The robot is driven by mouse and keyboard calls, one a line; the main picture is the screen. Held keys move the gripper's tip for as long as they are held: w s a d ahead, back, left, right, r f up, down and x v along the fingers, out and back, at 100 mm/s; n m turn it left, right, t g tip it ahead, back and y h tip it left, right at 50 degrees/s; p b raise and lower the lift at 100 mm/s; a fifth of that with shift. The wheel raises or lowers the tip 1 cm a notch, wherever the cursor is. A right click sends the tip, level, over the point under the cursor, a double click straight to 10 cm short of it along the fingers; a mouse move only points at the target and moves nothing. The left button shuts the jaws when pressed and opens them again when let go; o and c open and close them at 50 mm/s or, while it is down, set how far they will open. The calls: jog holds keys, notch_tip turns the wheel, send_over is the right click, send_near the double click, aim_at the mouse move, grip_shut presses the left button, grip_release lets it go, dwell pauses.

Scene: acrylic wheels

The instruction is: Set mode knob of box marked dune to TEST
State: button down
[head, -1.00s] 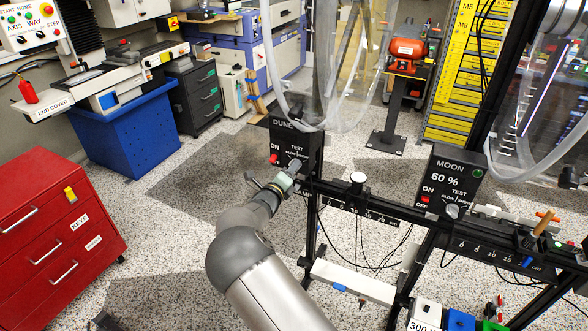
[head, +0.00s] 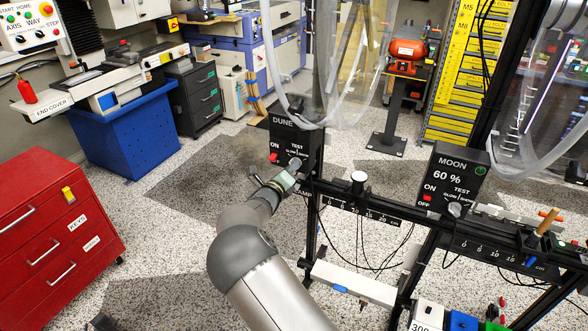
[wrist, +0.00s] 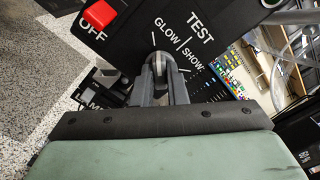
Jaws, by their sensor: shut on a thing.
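The black box marked DUNE (head: 284,139) stands on the dark rail left of centre in the head view. Its mode knob (wrist: 157,66) shows in the wrist view, below the printed words GLOW, SHOW and TEST. My gripper (wrist: 160,76) is shut on this knob, with one finger on each side of it. In the head view my gripper (head: 292,170) reaches the box's lower right front. A red switch (wrist: 99,14) sits beside the word OFF. The fingers partly hide the knob, and I cannot tell which mark it points to.
A similar box marked MOON (head: 452,180), showing 60 %, stands further right on the rail. A clear acrylic wheel (head: 335,60) hangs just behind the DUNE box. A red drawer cabinet (head: 60,215) stands at the left, with open floor between it and my arm.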

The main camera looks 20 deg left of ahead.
jog(key=m+b, duration=0.2)
jog(key=shift+f+m+b, duration=0.1)
jog(key=shift+m+b, duration=0.2)
jog(key=shift+b, duration=0.05)
jog(key=shift+f+m+b, duration=0.1)
jog(key=shift+m+b, duration=0.3)
jog(key=shift+b, duration=0.15)
jog(key=shift+m+b, duration=0.7)
jog(key=shift+b, duration=0.3)
jog(key=m+b, duration=0.2)
jog(key=b, duration=0.1)
jog(key=shift+m, duration=0.3)
